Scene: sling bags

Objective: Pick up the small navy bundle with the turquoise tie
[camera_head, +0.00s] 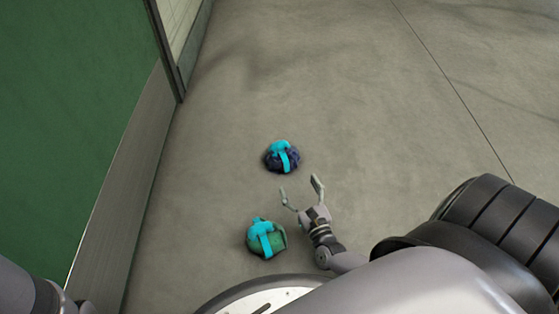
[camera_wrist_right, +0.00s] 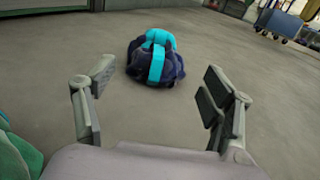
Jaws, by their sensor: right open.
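The small navy bundle (camera_head: 272,161) with a turquoise tie (camera_head: 284,154) lies on the floor in the middle of the head view. My right gripper (camera_head: 301,188) is open and empty, low near the floor, just short of the bundle, with its fingers pointing toward it. In the right wrist view, the navy bundle (camera_wrist_right: 140,70) is ahead of and between the spread fingers of the right gripper (camera_wrist_right: 154,88), with a gap before it. My left gripper is not in view; only part of my left arm shows at the lower left.
A green bundle (camera_head: 276,246) with a turquoise tie lies left of my right gripper, and its edge shows in the wrist view (camera_wrist_right: 15,158). A green wall panel (camera_head: 70,120) stands on the left. Blue carts (camera_wrist_right: 283,24) stand far back.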

